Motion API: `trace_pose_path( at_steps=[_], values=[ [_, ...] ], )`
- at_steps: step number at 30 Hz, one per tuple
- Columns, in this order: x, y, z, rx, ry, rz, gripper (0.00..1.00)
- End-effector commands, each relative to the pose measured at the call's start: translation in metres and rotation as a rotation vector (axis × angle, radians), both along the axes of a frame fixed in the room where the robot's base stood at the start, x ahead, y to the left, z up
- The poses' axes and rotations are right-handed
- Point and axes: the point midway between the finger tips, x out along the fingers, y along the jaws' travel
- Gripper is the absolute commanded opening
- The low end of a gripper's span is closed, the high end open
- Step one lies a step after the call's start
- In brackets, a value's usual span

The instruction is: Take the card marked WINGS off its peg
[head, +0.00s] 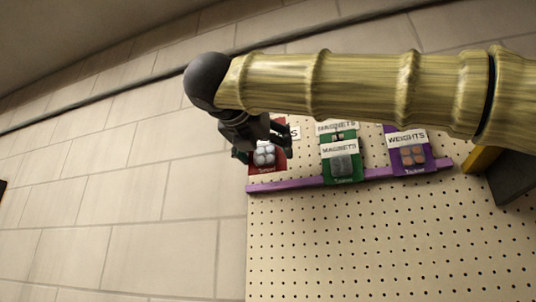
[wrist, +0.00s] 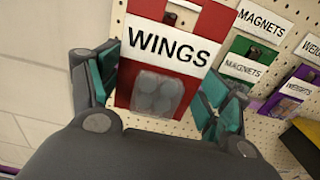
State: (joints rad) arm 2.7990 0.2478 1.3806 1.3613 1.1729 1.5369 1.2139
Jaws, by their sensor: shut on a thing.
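The red card marked WINGS (wrist: 165,62) fills the middle of the wrist view, with a clear blister of pale round parts below its white label. It also shows in the head view (head: 268,169), partly hidden by my gripper, at the left end of the pegboard. My gripper (wrist: 160,78) has its teal-padded fingers at the card's left and right edges and is shut on it. In the head view my gripper (head: 262,147) is right over the card. A hole shows at the card's top; whether the peg is still in it I cannot tell.
Green MAGNETS cards (head: 342,165) hang just right of it, and a purple WEIGHTS card (head: 410,158) hangs further right. A purple strip (head: 300,184) runs along below the cards on the pegboard (head: 380,240). Bare block wall (head: 130,220) lies to the left.

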Motion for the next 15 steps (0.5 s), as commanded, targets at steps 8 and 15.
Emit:
trace_pose_path(
  at_steps=[8, 15],
  values=[
    [-0.016, 0.005, -0.001, 0.000, 0.000, -0.001, 0.59],
    [-0.030, 0.010, -0.001, 0.000, -0.001, 0.000, 0.59]
  ],
)
